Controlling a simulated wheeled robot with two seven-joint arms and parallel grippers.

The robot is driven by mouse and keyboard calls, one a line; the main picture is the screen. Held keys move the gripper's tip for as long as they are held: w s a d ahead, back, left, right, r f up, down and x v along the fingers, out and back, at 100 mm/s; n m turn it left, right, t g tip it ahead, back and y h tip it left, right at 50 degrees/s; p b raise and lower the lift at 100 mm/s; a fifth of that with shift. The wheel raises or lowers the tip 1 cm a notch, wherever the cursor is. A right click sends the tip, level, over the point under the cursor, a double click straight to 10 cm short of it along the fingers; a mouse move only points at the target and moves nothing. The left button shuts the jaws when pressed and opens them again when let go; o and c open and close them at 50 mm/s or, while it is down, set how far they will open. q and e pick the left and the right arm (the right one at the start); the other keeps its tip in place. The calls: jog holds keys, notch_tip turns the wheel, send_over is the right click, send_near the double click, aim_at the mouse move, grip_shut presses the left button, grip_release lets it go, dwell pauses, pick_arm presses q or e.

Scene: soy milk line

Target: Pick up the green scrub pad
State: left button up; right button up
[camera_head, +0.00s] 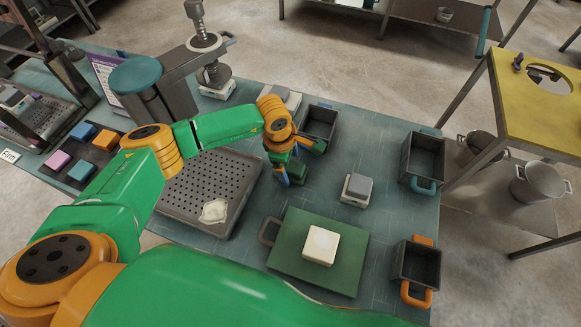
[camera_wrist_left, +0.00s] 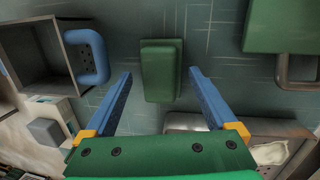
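The green scrub pad (camera_wrist_left: 162,70) lies on the teal worktop in the left wrist view. It is a dark green block, longer than wide. My left gripper (camera_wrist_left: 160,92) is open, with one blue finger on each side of the pad's near end in that view. I see no contact, and the height of the fingers above the worktop is hard to tell. In the head view, my left gripper (camera_head: 298,166) points down at the worktop, and the pad (camera_head: 297,171) shows only partly behind its fingers. My right gripper is not in view.
A metal bin (camera_head: 318,121) with a blue handle (camera_wrist_left: 88,57) stands close beyond the gripper. The perforated tray (camera_head: 184,197) is to its left, a green board (camera_head: 341,273) with a white block is nearer, and a small scale (camera_head: 357,195) is to its right.

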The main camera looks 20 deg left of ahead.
aim_at(293, 166)
pick_arm(q)
grip_shut()
jog(key=shift+r, duration=0.2)
notch_tip(293, 166, up, 3)
jog(key=shift+d+f+b, duration=0.1)
jog(key=shift+d+b, duration=0.05)
jog(key=shift+b, duration=0.85)
jog(key=s+d+r+b, duration=0.3)
jog(key=s+d+r, duration=0.2)
jog(key=s+r, duration=0.5)
jog(key=s, duration=0.3)
